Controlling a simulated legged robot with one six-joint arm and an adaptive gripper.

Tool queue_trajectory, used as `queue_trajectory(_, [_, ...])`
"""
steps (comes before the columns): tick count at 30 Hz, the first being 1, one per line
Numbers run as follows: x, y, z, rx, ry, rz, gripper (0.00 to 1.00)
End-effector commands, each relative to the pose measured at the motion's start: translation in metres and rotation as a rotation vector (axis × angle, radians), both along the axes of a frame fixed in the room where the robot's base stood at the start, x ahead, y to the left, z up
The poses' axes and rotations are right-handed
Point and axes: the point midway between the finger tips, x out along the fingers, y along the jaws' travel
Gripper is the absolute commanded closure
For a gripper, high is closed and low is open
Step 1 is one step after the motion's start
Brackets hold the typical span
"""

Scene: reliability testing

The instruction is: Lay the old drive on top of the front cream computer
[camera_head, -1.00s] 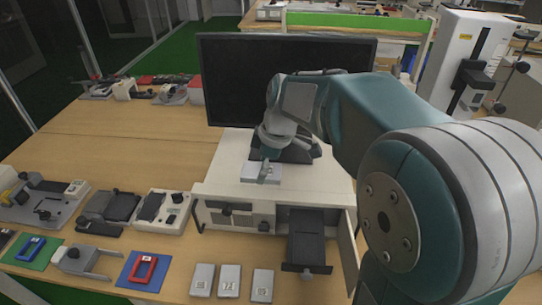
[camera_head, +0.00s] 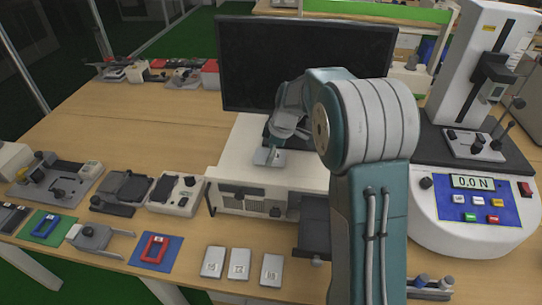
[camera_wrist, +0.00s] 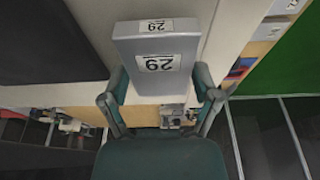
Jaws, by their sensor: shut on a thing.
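My gripper (camera_head: 275,150) is shut on a flat grey drive (camera_head: 269,157). The drive is over the top of the front cream computer (camera_head: 233,158), near its front edge and in front of the black monitor. In the wrist view the drive (camera_wrist: 170,82) carries labels reading 29, and my gripper (camera_wrist: 160,97) has a finger on each side of it. The drive looks level and very close to the cream top; I cannot tell whether it touches. My arm hides the computer's right part.
A black monitor (camera_head: 300,62) stands behind. A dark drawer (camera_head: 314,236) sticks out of the computer's front. Three grey drives (camera_head: 239,263) lie on the table in front. A test stand with a display (camera_head: 472,182) is at right. Several devices line the left side.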

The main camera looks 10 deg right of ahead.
Motion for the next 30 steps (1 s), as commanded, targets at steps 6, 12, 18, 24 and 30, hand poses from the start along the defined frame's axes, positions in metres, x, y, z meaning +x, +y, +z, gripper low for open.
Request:
queue_trajectory(6, [0.0,-0.001,-0.012,0.0,-0.002,-0.001,0.73])
queue_trajectory(12, [0.0,0.0,-0.014,0.0,-0.001,-0.001,0.73])
queue_trajectory(18, [0.0,0.0,-0.013,0.0,-0.001,0.0,0.0])
queue_trajectory(24, [0.0,0.0,-0.013,0.0,-0.001,0.0,0.0])
queue_trajectory(30, [-0.001,-0.003,-0.002,-0.001,-0.004,-0.001,0.0])
